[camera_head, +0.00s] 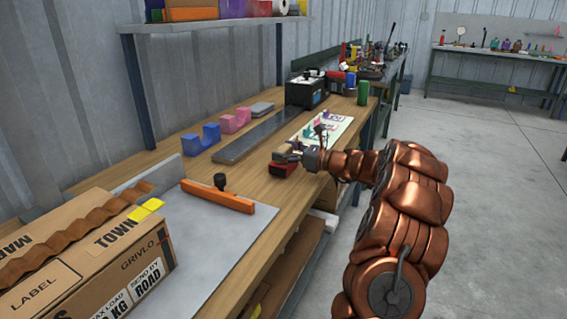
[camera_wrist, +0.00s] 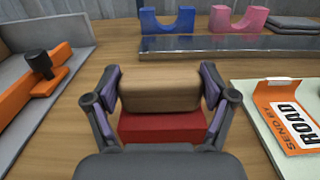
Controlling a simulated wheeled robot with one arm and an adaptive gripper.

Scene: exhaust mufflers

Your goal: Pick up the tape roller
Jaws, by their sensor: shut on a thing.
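The tape roller (camera_wrist: 160,92) appears as a tan rounded block above a red base (camera_wrist: 163,127) in the wrist view. My gripper (camera_wrist: 161,84) has one finger against each side of the tan part and is shut on it. In the head view the red base (camera_head: 283,169) is low over the wooden bench near its front edge, with my gripper (camera_head: 294,153) at it. I cannot tell whether the base touches the bench. The fingers and wrist hide part of the tape roller.
An orange bar with a black knob (camera_head: 217,196) lies on a grey mat to the left. Blue (camera_head: 201,140) and pink (camera_head: 235,121) cradles and a dark metal plate (camera_head: 245,143) lie behind. A pale board (camera_head: 340,127) is to the right. A cardboard box (camera_head: 90,255) stands front left.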

